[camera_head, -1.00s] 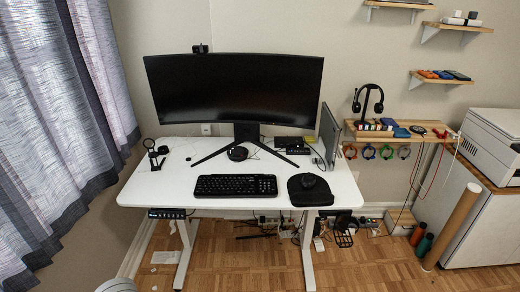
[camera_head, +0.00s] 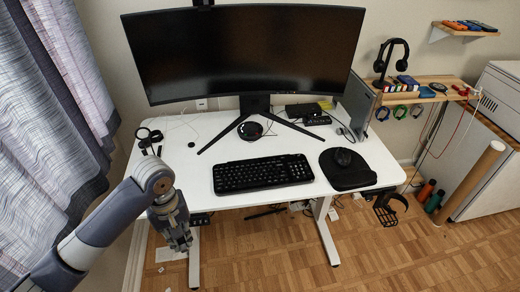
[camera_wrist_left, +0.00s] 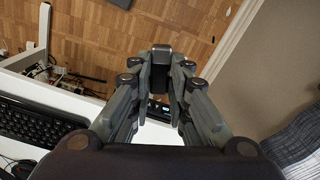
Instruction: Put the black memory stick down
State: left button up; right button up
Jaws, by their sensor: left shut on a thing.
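My left gripper (camera_head: 181,243) hangs just in front of the desk's front-left edge, fingers pointing down. In the left wrist view its fingers (camera_wrist_left: 160,60) are closed on a small dark thing, the black memory stick (camera_wrist_left: 160,78), mostly hidden between the fingers. The stick cannot be made out in the head view. The white desk (camera_head: 195,165) stands beyond the gripper, with bare top near its left corner. My right gripper is not in view.
A black ring-shaped stand (camera_head: 149,137) is at the left. Curtains (camera_head: 55,110) hang at far left.

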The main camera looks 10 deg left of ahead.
pick_arm(q)
jog(key=w+a+f+n+b, duration=0.2)
jog(key=a+f+n+b, duration=0.1)
jog(key=a+n, duration=0.5)
jog(key=w+a+f+n+b, duration=0.1)
jog(key=a+f+n+b, duration=0.15)
jog(key=a+n, duration=0.5)
jog(key=shift+m, duration=0.65)
jog(key=w+a+b, duration=0.1)
jog(key=w+a, duration=0.1)
jog(key=w, duration=0.1)
jog(key=w+a+b, duration=0.1)
jog(key=w+a, duration=0.2)
jog(key=w, duration=0.1)
jog(key=w+a+f+b, duration=0.1)
jog(key=w+a, duration=0.2)
jog(key=w, duration=0.1)
jog(key=shift+w+a, duration=0.2)
jog(key=shift+w, duration=0.05)
jog(key=shift+w+a+f+b, duration=0.1)
jog(key=shift+w+a+b, duration=0.1)
jog(key=shift+w+a, duration=0.3)
jog(key=shift+w+a+f+b, duration=0.1)
jog(key=shift+w+a+b, duration=0.1)
jog(key=shift+w, duration=0.45)
jog(key=shift+a+f, duration=0.1)
jog(key=shift+f, duration=1.65)
jog(key=shift+f, duration=0.1)
jog(key=o, duration=0.7)
